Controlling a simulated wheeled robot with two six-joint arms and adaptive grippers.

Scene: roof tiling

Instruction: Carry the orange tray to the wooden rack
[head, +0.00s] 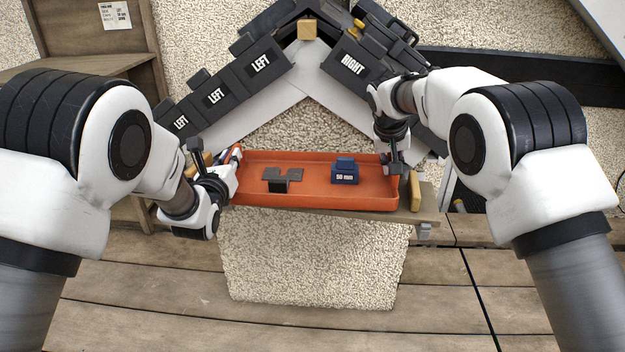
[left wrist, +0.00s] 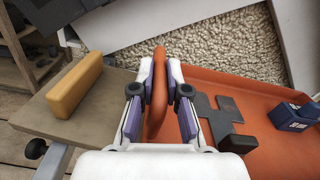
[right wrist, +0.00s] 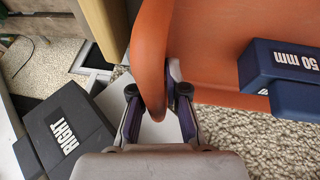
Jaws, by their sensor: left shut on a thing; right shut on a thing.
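The orange tray (head: 310,196) spans the space between my two grippers, at a wooden shelf below the roof model. A dark bracket-shaped piece (head: 283,177) and a blue block marked 50 mm (head: 345,171) lie in it. My left gripper (head: 232,172) is at the tray's left end; in the left wrist view its fingers (left wrist: 160,90) are shut on the orange handle. My right gripper (head: 396,168) is at the right end; in the right wrist view its fingers (right wrist: 157,100) are shut on the other handle. Whether the tray touches the shelf is unclear.
The wooden shelf (head: 428,213) carries yellow blocks at its ends (head: 415,191) (left wrist: 75,85). A wooden rack (head: 110,75) stands at the left. Plank floor lies in front.

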